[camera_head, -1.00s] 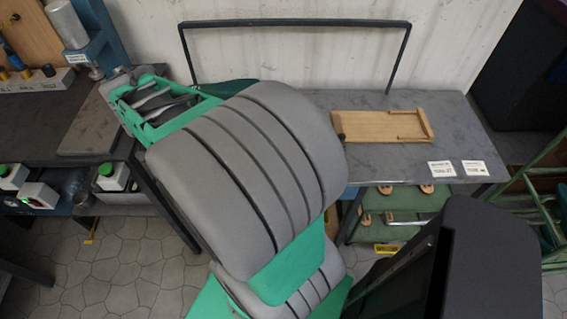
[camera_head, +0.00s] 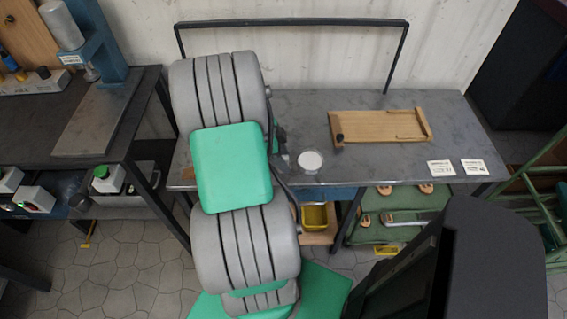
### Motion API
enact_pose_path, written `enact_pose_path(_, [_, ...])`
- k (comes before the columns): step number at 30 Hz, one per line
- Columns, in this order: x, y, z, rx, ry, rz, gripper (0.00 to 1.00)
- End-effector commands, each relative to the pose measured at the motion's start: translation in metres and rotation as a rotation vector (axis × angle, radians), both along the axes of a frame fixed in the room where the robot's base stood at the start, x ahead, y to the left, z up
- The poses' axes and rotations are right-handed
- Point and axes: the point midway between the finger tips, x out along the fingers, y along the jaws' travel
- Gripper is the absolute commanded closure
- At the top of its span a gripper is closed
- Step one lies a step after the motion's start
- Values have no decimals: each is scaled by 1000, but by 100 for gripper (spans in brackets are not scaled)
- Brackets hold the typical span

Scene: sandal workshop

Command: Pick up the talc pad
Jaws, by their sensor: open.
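A round white disc, which looks like the talc pad (camera_head: 310,160), lies in a shallow round dish on the grey metal table (camera_head: 455,125), near its front edge and left of the wooden board. My arm's grey and green links stand over the table's left part, just left of the disc. My gripper is hidden behind these links. Small dark and grey pieces show at the arm's right edge, near the disc, but I cannot tell what they are. Nothing covers the disc in this view.
A wooden board (camera_head: 375,126) with a raised edge and a dark knob lies right of the disc. Two white cards (camera_head: 441,168) lie at the front right. A dark frame (camera_head: 290,22) rises behind the table. A yellow bin (camera_head: 315,217) and sandals are below.

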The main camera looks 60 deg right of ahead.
Motion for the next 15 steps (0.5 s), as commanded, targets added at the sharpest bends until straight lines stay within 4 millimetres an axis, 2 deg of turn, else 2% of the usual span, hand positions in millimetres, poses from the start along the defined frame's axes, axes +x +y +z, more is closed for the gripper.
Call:
enact_pose_path(2, [0,0,0,0,0,1,57])
enact_pose_path(15, [0,0,0,0,0,1,93])
